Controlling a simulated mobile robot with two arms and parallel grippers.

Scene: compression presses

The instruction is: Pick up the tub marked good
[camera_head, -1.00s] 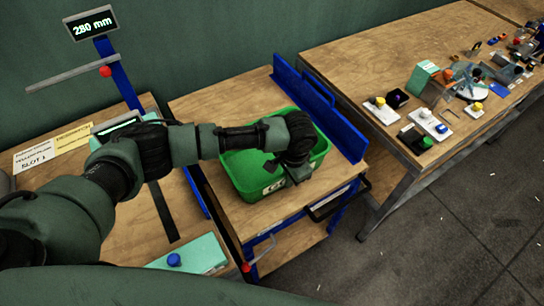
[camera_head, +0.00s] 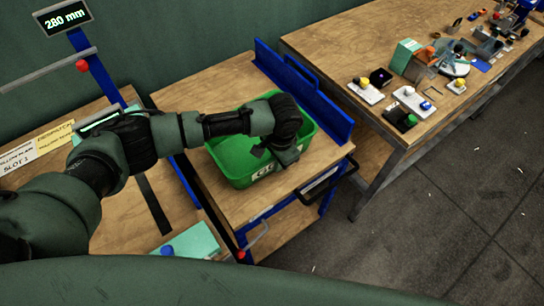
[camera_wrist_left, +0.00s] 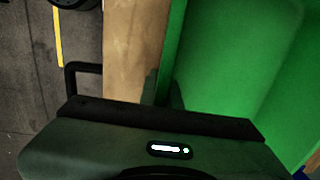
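A green tub (camera_head: 230,167) stands on a wooden-topped stand in the head view. Its front label (camera_head: 263,172) is partly covered, and I can read only the start, which looks like a G. My left gripper (camera_head: 284,160) is at the tub's front wall, near its right end. In the left wrist view, the tub (camera_wrist_left: 235,50) fills the right side. The left gripper's dark fingers (camera_wrist_left: 165,92) lie on either side of the tub's wall, close against it. My right gripper is in neither view.
A bench with small parts (camera_head: 400,50) is at the right. A display reading 280 mm (camera_head: 63,18) rises at the left. Open floor lies front right.

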